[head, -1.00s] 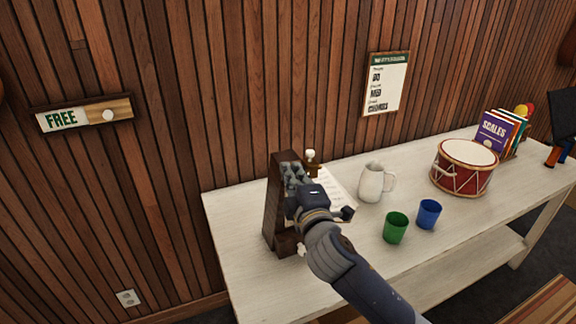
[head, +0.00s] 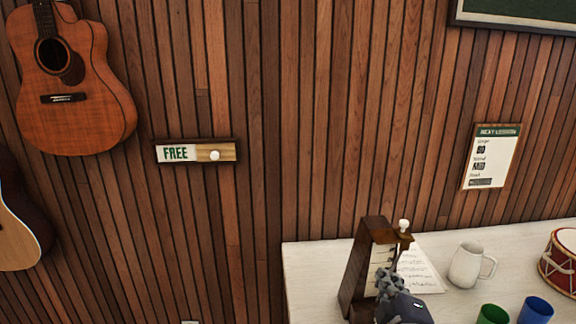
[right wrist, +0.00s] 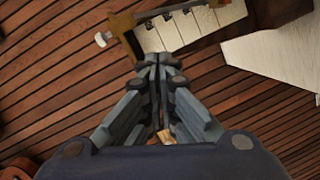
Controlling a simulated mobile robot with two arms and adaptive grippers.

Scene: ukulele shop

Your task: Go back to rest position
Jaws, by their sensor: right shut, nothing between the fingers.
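My right gripper (head: 392,282) is at the bottom of the head view, in front of the lower right part of a tall dark wooden device (head: 366,272). The right wrist view shows its fingers (right wrist: 158,60) closed together with nothing between them. In that view the device's pale striped panel (right wrist: 185,30) lies just beyond the fingertips. I cannot tell the exact gap between them. Most of my right arm is out of the head view. My left gripper is not in view.
The white table (head: 315,270) holds the device, a sheet of paper (head: 420,272), a white pitcher (head: 466,266), a green cup (head: 492,314), a blue cup (head: 536,310) and a red drum (head: 560,262). A FREE sign (head: 195,152) and guitars (head: 75,90) hang on the wall.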

